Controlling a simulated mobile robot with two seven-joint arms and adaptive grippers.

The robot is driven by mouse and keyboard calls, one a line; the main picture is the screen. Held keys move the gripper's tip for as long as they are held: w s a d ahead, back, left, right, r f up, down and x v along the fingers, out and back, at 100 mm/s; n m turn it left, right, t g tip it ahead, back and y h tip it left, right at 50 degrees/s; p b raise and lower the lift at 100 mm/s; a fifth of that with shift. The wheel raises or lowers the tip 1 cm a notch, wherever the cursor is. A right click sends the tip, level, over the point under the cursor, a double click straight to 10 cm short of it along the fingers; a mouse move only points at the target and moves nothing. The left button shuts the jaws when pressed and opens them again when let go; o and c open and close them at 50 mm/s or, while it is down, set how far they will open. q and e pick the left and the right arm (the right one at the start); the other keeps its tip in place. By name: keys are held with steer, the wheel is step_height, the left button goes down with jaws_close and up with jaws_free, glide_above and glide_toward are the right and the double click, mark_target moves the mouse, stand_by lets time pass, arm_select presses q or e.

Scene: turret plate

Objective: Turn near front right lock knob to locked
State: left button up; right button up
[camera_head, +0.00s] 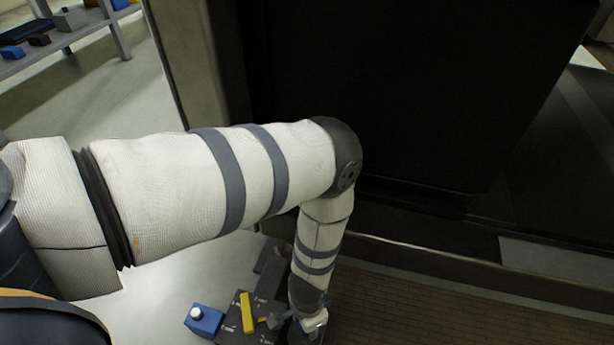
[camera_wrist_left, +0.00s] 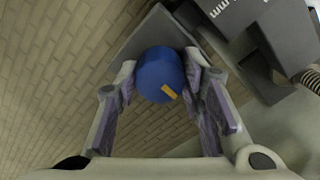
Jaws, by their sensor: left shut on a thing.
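A round blue knob (camera_wrist_left: 160,75) with a short yellow mark on its face sits on a dark grey plate (camera_wrist_left: 150,31) in the left wrist view. The yellow mark is at the knob's lower right. My left gripper (camera_wrist_left: 161,82) is shut on the knob, one finger on each side of it. In the head view my left gripper (camera_head: 306,322) is small and low, at the right end of the dark turret plate (camera_head: 240,327), and my arm hides the knob there. My right gripper is in neither view.
A yellow bar (camera_head: 247,313) lies on the dark plate, with a blue block (camera_head: 204,320) with a white top left of it. A brick-patterned floor (camera_head: 420,310) lies to the right. A large dark cabinet (camera_head: 400,90) fills the back. A shelf (camera_head: 60,40) stands at far left.

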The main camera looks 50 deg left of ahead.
arm_select(q)
steer(key=n, duration=0.4)
steer(key=shift+n, duration=0.3)
steer(key=shift+n+p, duration=0.35)
steer(key=shift+n, duration=1.95)
steer(key=o, duration=1.1)
steer(key=shift+o, duration=0.2)
step_height(320, 180, up, 12)
